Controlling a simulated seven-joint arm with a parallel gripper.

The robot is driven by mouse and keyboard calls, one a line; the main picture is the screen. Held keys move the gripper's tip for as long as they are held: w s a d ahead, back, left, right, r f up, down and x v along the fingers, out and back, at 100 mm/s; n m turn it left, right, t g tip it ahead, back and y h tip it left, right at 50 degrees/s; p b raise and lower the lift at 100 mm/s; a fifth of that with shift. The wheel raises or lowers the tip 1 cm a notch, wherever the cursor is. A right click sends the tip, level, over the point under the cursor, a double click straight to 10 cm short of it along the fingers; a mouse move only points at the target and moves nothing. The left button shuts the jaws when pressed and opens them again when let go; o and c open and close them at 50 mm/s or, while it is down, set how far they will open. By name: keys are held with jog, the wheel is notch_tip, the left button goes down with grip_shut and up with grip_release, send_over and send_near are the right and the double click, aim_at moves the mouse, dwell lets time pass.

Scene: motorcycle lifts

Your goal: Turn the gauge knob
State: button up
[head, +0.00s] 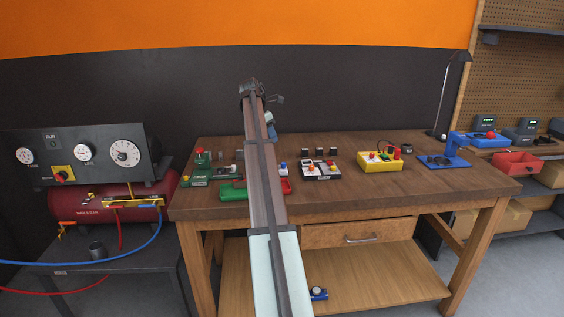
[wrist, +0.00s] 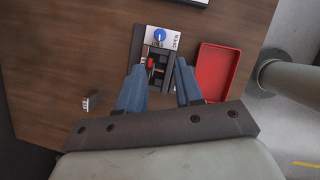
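In the wrist view my gripper (wrist: 159,68) is open, its two blue fingers apart with nothing held between them. Ahead of and between the fingertips lies a small dark device (wrist: 156,62) with a red-tipped part. A round blue dial or knob (wrist: 160,36) sits on its white plate beside the word OPEN. I cannot tell whether this is the gauge knob. In the head view a panel at the left carries a large white gauge (head: 126,154) and two smaller gauges. My arm hides part of the table's middle, and the fingers are not clear there.
A red tray (wrist: 216,72) lies right of the device in the wrist view. On the wooden table (head: 430,195) stand a green-based device (head: 198,178), a green tray (head: 233,191), a white switch box (head: 320,172) and a yellow box (head: 381,162). The table's front right is clear.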

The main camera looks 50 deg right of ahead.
aim_at(283, 163)
jog(key=x, duration=1.3)
jog(key=shift+s+d+f, duration=0.15)
jog(key=shift+d+f, duration=0.1)
jog(key=shift+f, duration=0.05)
grip_shut()
